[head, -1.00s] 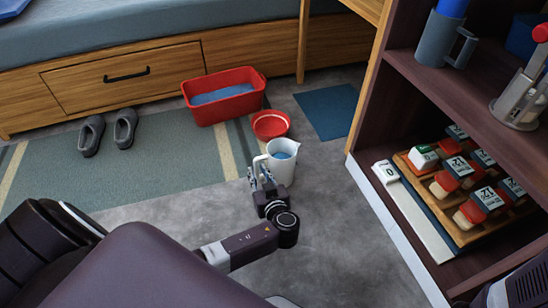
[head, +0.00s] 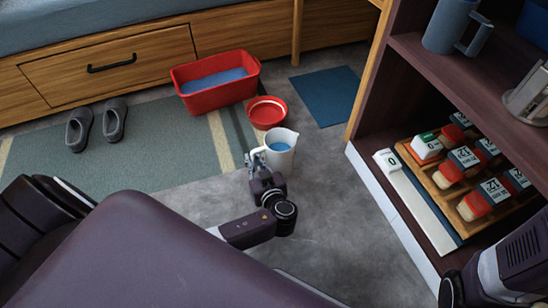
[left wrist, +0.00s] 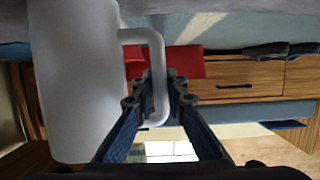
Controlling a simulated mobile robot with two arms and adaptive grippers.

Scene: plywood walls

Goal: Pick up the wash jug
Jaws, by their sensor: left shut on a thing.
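The white wash jug (head: 282,158), with blue water inside, stands upright on the grey floor in the head view. My left gripper (head: 255,166) is at its left side, where the handle is. In the left wrist view the jug (left wrist: 75,90) fills the left side, and its white handle passes between the two fingers of my left gripper (left wrist: 166,88), which are shut on it. I cannot tell whether the jug's base touches the floor. My right gripper is not in view; only part of my right arm shows at the lower right.
A red tub (head: 216,94) with blue water and a red bowl (head: 267,113) stand behind the jug. Grey slippers (head: 97,124) lie on the striped rug (head: 150,160). A dark shelf unit (head: 403,181) stands on the right. A blue mat (head: 328,94) lies at the back.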

